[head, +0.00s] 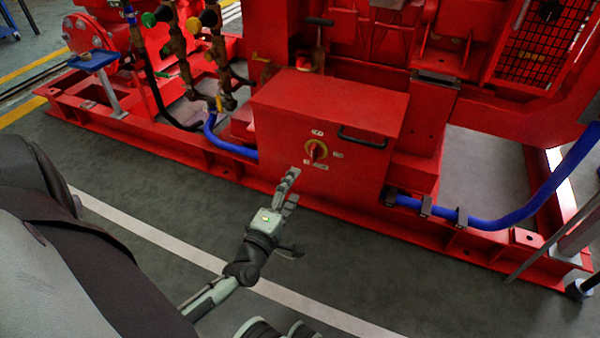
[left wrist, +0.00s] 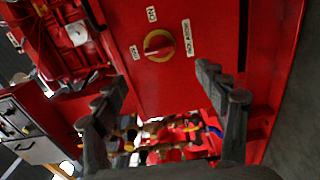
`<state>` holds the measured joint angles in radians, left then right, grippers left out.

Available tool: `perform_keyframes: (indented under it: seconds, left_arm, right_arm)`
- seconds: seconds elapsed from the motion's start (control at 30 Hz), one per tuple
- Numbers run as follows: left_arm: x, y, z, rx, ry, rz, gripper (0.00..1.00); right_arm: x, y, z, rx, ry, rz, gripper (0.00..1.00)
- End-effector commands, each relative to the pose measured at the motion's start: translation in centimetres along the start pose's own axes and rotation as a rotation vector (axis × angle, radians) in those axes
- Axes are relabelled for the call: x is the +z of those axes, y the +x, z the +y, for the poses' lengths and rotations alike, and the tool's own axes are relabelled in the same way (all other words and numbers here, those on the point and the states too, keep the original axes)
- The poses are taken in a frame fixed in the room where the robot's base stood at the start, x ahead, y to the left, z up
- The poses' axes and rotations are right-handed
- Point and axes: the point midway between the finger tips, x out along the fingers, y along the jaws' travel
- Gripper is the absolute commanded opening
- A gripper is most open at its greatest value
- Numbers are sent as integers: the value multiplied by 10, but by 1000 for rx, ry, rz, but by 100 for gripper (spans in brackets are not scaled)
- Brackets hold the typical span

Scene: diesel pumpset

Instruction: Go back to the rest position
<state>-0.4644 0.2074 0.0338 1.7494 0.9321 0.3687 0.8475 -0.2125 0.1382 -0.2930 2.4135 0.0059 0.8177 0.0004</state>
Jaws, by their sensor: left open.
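My left gripper (head: 291,213) is open in front of the red control box (head: 330,115), with nothing between its fingers. In the left wrist view its two dark fingers (left wrist: 162,88) stand wide apart at the lower left and right. A rotary switch (head: 316,151) with a red knob on a yellow disc sits on the box's front face, with small white labels around it. It also shows between and above the fingertips in the left wrist view (left wrist: 158,45). The fingers appear apart from the switch. My right gripper is not in view.
A black handle (head: 362,138) is on the box, right of the switch. Blue hoses (head: 505,220) run along the red base frame (head: 225,180). Valves with coloured knobs (head: 180,20) stand at the back left. The grey floor (head: 400,280) with a white line is clear in front.

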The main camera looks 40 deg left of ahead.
Motion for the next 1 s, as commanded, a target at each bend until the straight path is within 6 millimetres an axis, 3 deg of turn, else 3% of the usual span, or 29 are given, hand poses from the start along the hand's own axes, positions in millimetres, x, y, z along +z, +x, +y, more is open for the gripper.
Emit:
perform_keyframes:
  seconds: [0.2, 0.67, 0.77, 0.87, 0.97, 1.0]
  left_arm:
    - [0, -10, 0, 1, 0, -1, 72]
    - [0, -10, 0, 1, 1, -1, 72]
    - [4, -8, 8, 19, 15, -5, 72]
    - [19, -2, 37, 89, 74, -19, 72]
    - [45, 4, 92, 225, 184, -29, 72]
    - [56, 4, 120, 295, 239, -27, 72]
  right_arm:
    - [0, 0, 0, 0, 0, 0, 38]
    - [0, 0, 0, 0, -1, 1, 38]
    - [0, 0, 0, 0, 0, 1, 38]
    - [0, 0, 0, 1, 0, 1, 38]
    - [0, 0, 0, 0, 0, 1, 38]
    - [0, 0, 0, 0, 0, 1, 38]
